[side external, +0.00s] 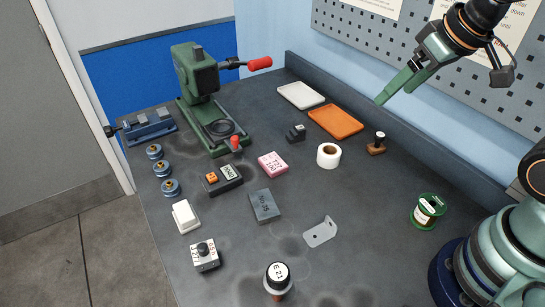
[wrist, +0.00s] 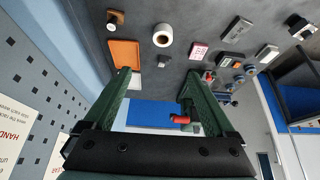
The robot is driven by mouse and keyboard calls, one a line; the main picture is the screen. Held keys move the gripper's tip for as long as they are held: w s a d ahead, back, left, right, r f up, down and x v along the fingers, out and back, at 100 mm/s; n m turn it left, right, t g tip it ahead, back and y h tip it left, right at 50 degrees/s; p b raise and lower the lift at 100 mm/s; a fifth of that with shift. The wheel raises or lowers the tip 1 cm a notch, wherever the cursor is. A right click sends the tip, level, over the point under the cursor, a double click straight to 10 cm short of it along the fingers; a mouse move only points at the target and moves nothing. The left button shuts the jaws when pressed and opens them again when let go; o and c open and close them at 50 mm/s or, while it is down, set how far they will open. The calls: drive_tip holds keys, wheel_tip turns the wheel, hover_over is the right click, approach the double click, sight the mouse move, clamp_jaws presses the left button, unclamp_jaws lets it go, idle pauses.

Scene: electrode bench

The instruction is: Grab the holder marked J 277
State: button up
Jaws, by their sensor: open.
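The holder marked J 277 (side external: 205,259) is a small whitish block with a dark round knob on top. It stands at the front left of the bench in the side view. In the wrist view a small dark and white block at the right edge (wrist: 301,29) appears to be the same holder; its marking is not readable there. My gripper (side external: 397,89) is raised at the upper right, far from the holder and above the bench's back edge. Its green fingers are apart and empty in the wrist view (wrist: 158,76).
A white switch block (side external: 186,216) stands just behind the holder. The dark ID 35 block (side external: 264,206), bracket (side external: 320,232) and E 21 cylinder (side external: 277,276) lie to its right. The green press (side external: 200,85) is tall at the back. Bare bench surrounds the holder.

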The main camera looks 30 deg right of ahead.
drive_tip(key=w+a+n+g+y, duration=0.1)
drive_tip(key=w+a+n, duration=0.2)
drive_tip(key=a, duration=0.2)
drive_tip(key=w+a+n+g, duration=0.1)
drive_tip(key=w+a+n, duration=0.15)
drive_tip(key=a, duration=0.25)
drive_tip(key=n+g+h, duration=0.1)
drive_tip(key=n+g, duration=0.3)
drive_tip(key=n, duration=0.6)
approach(202, 246)
drive_tip(key=shift+d+f, duration=0.25)
drive_tip(key=shift+a+f, duration=0.2)
drive_tip(key=shift+f, duration=0.05)
wheel_tip(202, 246, down, 12)
drive_tip(key=shift+s, duration=0.1)
clamp_jaws()
